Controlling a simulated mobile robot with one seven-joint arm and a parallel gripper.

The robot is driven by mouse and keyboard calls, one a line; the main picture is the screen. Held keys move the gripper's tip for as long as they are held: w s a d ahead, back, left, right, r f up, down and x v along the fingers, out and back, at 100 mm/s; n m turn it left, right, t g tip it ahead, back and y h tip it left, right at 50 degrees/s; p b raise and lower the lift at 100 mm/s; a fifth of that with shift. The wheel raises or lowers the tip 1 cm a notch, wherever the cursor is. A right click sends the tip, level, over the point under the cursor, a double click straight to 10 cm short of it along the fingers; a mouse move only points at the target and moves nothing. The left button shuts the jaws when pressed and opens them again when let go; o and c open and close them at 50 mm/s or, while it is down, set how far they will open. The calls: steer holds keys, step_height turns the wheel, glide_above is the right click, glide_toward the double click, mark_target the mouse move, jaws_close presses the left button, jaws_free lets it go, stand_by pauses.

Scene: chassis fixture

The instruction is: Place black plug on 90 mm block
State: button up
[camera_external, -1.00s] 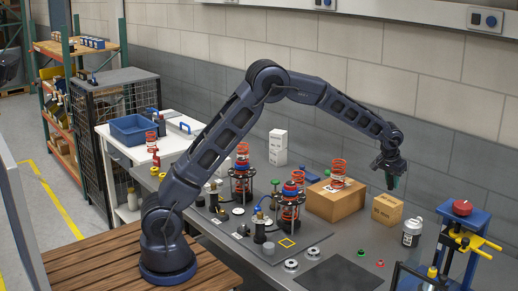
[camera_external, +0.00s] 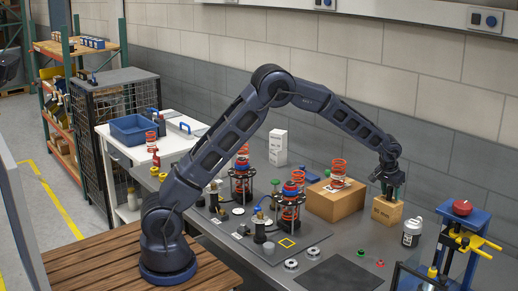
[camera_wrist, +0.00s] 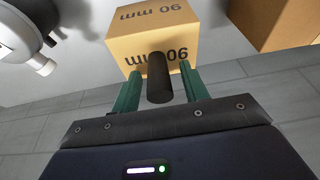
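The 90 mm block (camera_external: 387,212) is a tan box on the grey bench, with its label on the side. It fills the top middle of the wrist view (camera_wrist: 150,37), its lettering upside down. The black plug (camera_wrist: 159,80) is a dark cylinder between my green fingers, its far end over the block's labelled face. Whether it touches the block is hard to tell. My gripper (camera_external: 389,190) points down just above the block. In the wrist view its fingers (camera_wrist: 159,88) stand either side of the plug with narrow gaps, so it looks open. The plug cannot be made out in the external view.
A larger cardboard box (camera_external: 335,203) with a red spring (camera_external: 338,174) stands left of the block. A dark mat (camera_external: 338,273) lies in front.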

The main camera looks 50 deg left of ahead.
steer(key=shift+r, duration=0.1)
steer(key=v, duration=1.2)
steer(key=s+a+r, duration=0.8)
steer(key=s+a, duration=0.3)
steer(key=s+a+r, duration=0.7)
steer(key=s+a, duration=0.4)
steer(key=s+a+f, duration=0.1)
steer(key=s+a, duration=0.2)
steer(key=s, duration=0.6)
steer(key=s+a+f, duration=0.2)
steer(key=s+a, duration=0.2)
steer(key=s, duration=0.6)
steer(key=s+a+f+t, duration=0.1)
steer(key=s+a, duration=0.3)
steer(key=s, duration=0.6)
steer(key=shift+f, duration=0.45)
